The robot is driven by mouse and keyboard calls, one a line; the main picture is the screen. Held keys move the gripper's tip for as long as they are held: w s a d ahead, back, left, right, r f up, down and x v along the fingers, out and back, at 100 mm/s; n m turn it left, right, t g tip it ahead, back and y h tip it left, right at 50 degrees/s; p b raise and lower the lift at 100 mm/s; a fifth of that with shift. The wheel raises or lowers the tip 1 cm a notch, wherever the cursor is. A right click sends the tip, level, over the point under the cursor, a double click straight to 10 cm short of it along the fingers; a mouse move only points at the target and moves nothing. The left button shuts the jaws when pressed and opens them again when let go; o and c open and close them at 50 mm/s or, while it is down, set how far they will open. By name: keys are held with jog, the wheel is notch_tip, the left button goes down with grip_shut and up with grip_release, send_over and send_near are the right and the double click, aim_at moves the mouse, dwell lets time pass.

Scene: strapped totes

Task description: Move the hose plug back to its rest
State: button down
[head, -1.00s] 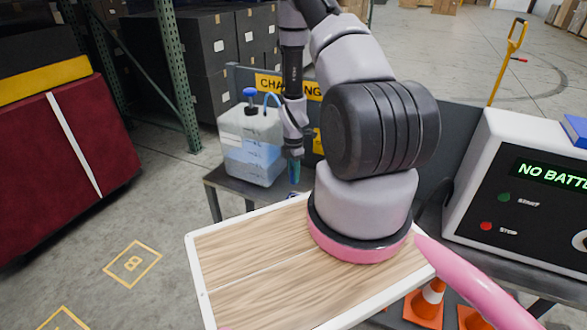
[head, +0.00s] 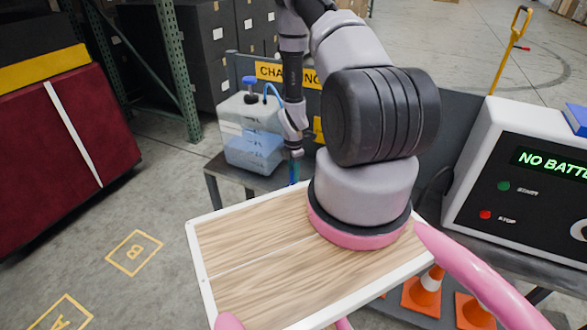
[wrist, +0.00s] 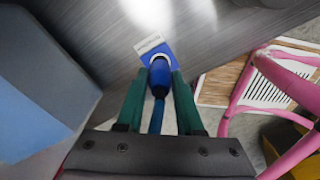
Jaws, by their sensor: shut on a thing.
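My gripper (wrist: 160,82) has green fingers shut on the blue hose plug (wrist: 159,76) in the wrist view. The blue hose (wrist: 157,115) runs back from the plug between the fingers. The plug's far end is at a white ring on a small blue block with a white label (wrist: 151,46), which looks like the rest. I cannot tell whether the plug is seated in it or just above it. In the head view my gripper (head: 294,168) points down over the dark bench, right of the tank; the plug there is too small to make out.
A translucent tank (head: 251,147) of blue liquid with a blue cap stands on the bench (head: 213,172), close left of my gripper. A charger box (head: 525,190) reading "NO BATTE..." stands at the right. Orange cones (head: 424,292) stand below it.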

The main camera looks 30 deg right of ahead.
jog(key=shift+f, duration=0.45)
jog(key=shift+f, duration=0.55)
dwell(2.1)
jog(key=shift+c, duration=2.3)
grip_release()
jog(key=shift+r, duration=0.1)
notch_tip(320, 180, up, 11)
jog(key=shift+f, duration=0.2)
